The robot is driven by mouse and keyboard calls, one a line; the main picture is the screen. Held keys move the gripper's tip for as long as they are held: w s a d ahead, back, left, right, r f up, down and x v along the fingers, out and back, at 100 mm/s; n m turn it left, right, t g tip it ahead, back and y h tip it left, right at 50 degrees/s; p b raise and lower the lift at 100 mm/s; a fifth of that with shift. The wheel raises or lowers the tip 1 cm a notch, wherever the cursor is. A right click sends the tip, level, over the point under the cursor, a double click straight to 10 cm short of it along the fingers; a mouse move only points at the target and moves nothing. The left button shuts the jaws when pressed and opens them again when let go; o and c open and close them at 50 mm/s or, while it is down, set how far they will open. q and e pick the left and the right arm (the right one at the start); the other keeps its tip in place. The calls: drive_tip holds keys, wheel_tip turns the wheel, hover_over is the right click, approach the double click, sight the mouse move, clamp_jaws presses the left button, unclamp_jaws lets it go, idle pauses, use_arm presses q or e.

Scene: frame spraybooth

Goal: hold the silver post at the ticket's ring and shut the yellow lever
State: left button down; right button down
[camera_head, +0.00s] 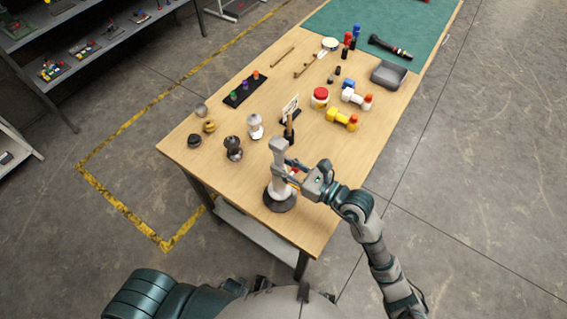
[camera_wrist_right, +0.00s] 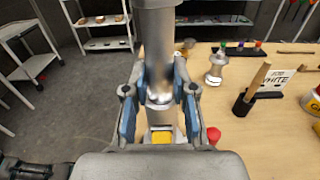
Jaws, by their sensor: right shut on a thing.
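The silver post (camera_head: 280,160) rises from a round dark base (camera_head: 281,201) at the table's near edge and has a wider head on top. My right gripper (camera_head: 288,173) comes in from the right and is shut on the post, with one finger on each side. In the right wrist view the post (camera_wrist_right: 157,45) stands upright between the blue finger pads (camera_wrist_right: 160,103). A yellow piece (camera_wrist_right: 161,137), perhaps the lever, shows below the fingers, mostly hidden. A white ticket (camera_head: 290,108) stands behind the post; in the right wrist view the ticket (camera_wrist_right: 270,82) reads "WHITE". My left gripper is out of view.
A wooden-handled tool in a dark holder (camera_head: 289,138) stands just behind the post. Dark and silver fittings (camera_head: 234,150) stand to the left. A red-lidded jar (camera_head: 320,97) and yellow fitting (camera_head: 342,119) lie farther back. A grey tray (camera_head: 389,75) sits at the right edge.

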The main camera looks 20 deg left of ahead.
drive_tip(key=shift+f, duration=0.1)
drive_tip(key=c, duration=0.9)
unclamp_jaws()
